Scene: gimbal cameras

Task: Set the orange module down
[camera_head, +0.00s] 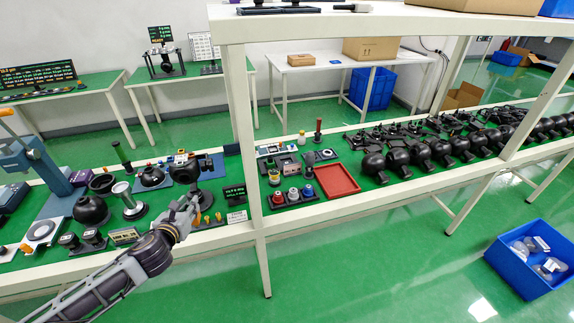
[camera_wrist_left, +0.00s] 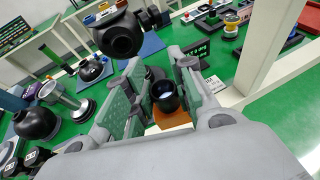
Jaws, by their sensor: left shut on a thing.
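The orange module (camera_wrist_left: 172,118) shows in the left wrist view as an orange block with a dark round lens barrel (camera_wrist_left: 166,94) on it. My left gripper (camera_wrist_left: 163,92) is shut on the module, which sits between its two grey fingers. In the head view my left gripper (camera_head: 190,205) is over the front edge of the green bench, and its fingers mostly hide the module. Whether the module touches the bench I cannot tell. My right gripper is not in view.
A black ball-shaped unit (camera_wrist_left: 119,35) on a stand is just beyond the gripper. A small dark display (camera_head: 235,195) stands to its right, near a white shelf post (camera_head: 244,110). Black domes and other parts (camera_head: 91,209) crowd the bench to the left. A red tray (camera_head: 325,181) lies farther right.

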